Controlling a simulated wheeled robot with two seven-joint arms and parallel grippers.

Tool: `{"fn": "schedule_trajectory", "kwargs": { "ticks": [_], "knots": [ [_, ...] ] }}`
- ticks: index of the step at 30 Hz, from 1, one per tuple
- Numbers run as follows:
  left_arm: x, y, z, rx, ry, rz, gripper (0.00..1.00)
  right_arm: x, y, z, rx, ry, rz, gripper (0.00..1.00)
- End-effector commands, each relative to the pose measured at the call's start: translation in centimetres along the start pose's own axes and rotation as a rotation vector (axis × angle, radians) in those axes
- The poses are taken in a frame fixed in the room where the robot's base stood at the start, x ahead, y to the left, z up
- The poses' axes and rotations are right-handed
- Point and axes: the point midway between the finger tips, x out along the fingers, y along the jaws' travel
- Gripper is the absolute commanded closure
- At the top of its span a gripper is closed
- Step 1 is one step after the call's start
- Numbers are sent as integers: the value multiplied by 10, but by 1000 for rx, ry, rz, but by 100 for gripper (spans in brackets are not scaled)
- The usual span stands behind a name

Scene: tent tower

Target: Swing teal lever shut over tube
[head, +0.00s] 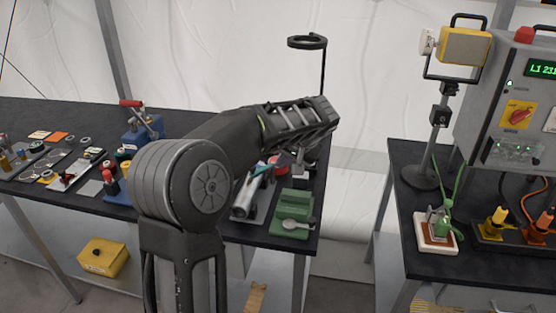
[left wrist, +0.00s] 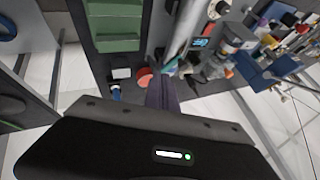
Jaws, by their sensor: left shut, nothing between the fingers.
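The teal lever (head: 261,168) shows partly in the head view, just right of my forearm, at the far end of a silver tube (head: 243,202) on the left table. In the left wrist view a small teal piece (left wrist: 169,68) shows just beyond my fingertips, and the pale tube (left wrist: 184,28) runs away from it. My left gripper (head: 299,163) is over the table's right end, its fingers together and empty. In the left wrist view the shut fingers (left wrist: 162,92) point at the lever area. Whether they touch the lever, I cannot tell. My right gripper is not in view.
A green block (head: 294,207) with a spoon-like piece stands right of the tube. A red round part (head: 282,168) is close to the gripper. A ring on a post (head: 307,42) rises behind. A blue device (head: 142,130) stands left. A gap separates the right table (head: 405,205).

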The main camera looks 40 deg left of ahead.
Motion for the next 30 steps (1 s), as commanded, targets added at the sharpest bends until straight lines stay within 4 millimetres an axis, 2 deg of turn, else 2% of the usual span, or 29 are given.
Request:
{"fn": "schedule_trajectory", "kwargs": {
  "ticks": [13, 15, 21, 30],
  "knots": [
    [83, -1, 0, 2, -4, -1, 100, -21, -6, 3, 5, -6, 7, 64],
    [86, -15, -1, -3, -3, -2, 100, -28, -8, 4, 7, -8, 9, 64],
    [98, -32, 0, 0, -2, 0, 100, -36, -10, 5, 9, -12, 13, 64],
    [102, -35, 0, 1, 0, 1, 100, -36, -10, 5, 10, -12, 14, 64]
  ]
}}
